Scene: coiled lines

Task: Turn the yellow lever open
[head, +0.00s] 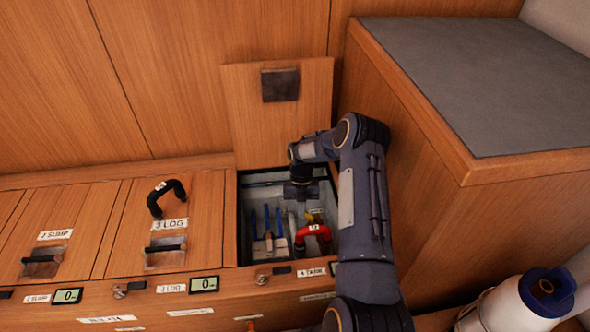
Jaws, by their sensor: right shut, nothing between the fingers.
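The open compartment (247,250) in the wooden bench holds a small yellow piece (316,214), probably the yellow lever. It is partly covered, and its angle is too small to tell. My right gripper (300,196) points down into the compartment's upper part, just above and left of the yellow piece. It is shut and empty; I cannot tell whether it touches anything. A red curved handle (313,231) with a white tag stands in front of the yellow piece. My left gripper is out of view.
Several blue-handled tools (268,226) stand in the compartment's left part. A raised lid (245,110) leans behind it. A grey-topped cabinet (490,85) and a white bottle (505,308) are at right.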

